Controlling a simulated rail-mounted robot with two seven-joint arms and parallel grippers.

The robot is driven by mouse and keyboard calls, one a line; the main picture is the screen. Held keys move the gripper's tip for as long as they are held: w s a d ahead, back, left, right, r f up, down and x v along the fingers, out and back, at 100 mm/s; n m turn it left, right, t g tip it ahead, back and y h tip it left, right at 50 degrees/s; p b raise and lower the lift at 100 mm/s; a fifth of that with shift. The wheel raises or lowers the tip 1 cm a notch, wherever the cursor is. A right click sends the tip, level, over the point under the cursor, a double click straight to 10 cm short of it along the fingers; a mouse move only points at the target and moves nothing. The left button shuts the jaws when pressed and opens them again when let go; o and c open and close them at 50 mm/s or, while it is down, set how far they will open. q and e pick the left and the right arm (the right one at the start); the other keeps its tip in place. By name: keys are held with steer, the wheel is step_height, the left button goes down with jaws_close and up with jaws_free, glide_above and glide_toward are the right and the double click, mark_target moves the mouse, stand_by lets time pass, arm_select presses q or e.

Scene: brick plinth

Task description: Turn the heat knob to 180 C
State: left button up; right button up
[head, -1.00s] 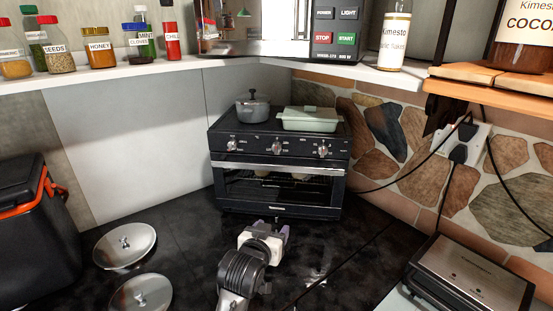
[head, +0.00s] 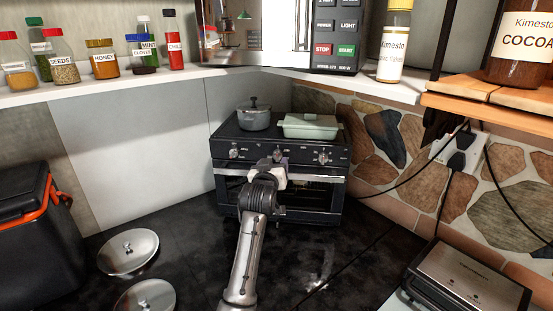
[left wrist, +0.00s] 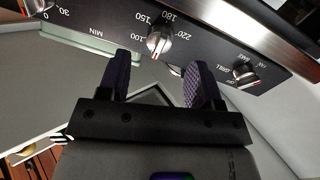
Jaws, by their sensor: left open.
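The oven (head: 222,190) stands on the dark counter with a row of three knobs on its front. The heat knob (left wrist: 158,40) is the middle one, silver with a red mark, on a dial labelled 100, 150, 180 and 220. I cannot tell its exact setting. My left gripper (left wrist: 160,75) is open, with purple-padded fingers pointing at the panel, one to each side of the knob in the picture. The knob appears beyond the fingertips, not gripped. In the head view the left gripper (head: 270,163) covers the middle knob. My right gripper is not in view.
A mode knob (left wrist: 245,74) and a timer knob (left wrist: 38,6) flank the heat knob. A grey pot (head: 254,117) and a green dish (head: 310,126) sit on the oven. Metal lids (head: 128,251) lie at the left; a grill (head: 468,275) is at the right.

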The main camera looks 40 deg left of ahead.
mark_target(276, 158)
arm_select(q)
steer(key=shift+x, duration=2.3)
steer(key=shift+c, duration=0.3)
